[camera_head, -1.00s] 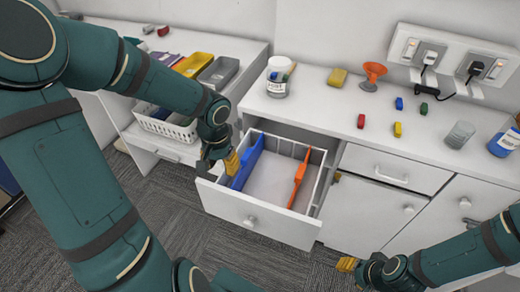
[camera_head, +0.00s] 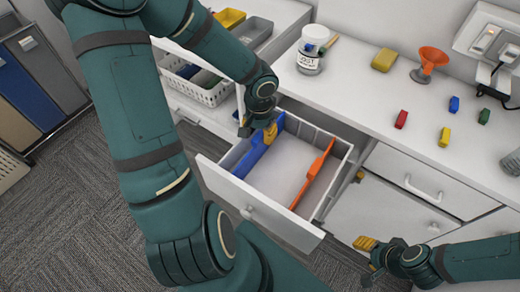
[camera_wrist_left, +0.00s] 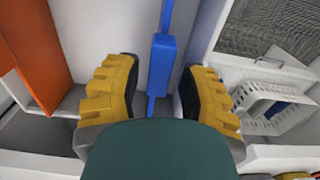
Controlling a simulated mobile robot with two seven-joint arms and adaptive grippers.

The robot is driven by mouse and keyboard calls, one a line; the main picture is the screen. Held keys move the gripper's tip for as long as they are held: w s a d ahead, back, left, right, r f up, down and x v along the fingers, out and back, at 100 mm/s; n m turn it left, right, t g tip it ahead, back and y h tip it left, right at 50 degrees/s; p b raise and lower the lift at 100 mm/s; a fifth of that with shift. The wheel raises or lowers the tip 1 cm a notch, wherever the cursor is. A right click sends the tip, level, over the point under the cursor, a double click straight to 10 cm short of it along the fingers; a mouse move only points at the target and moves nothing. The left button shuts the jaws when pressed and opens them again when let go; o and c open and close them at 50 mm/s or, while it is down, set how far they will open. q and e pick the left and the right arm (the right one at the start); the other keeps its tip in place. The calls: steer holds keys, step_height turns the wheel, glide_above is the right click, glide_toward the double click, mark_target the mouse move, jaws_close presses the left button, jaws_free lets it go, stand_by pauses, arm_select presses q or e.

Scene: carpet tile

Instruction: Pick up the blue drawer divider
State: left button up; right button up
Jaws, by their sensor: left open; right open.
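The blue drawer divider (camera_head: 262,146) stands in the left part of the open white drawer (camera_head: 262,212). In the left wrist view the open yellow fingers of my left gripper (camera_wrist_left: 160,88) are on either side of the blue divider (camera_wrist_left: 161,60), with gaps visible between fingers and divider. An orange divider (camera_head: 313,175) stands in the drawer's right part; it also shows in the left wrist view (camera_wrist_left: 30,50). My right gripper (camera_head: 366,248) is open and empty, low in front of the cabinet.
On the counter (camera_head: 350,95) stand a labelled jar (camera_head: 310,55), a yellow sponge (camera_head: 384,60), an orange funnel (camera_head: 428,62) and several small coloured blocks. A white basket (camera_head: 200,85) is left of the drawer. Grey carpet (camera_head: 90,220) is clear.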

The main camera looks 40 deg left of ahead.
arm_select(q)
steer(key=b, duration=0.2)
glide_above(260, 158)
steer(key=shift+w+a+f, duration=0.1)
steer(key=shift+f, duration=1.4)
steer(key=shift+w+a+f, duration=0.1)
steer(key=shift+f, duration=1.4)
steer(key=shift+o, duration=0.2)
jaws_close()
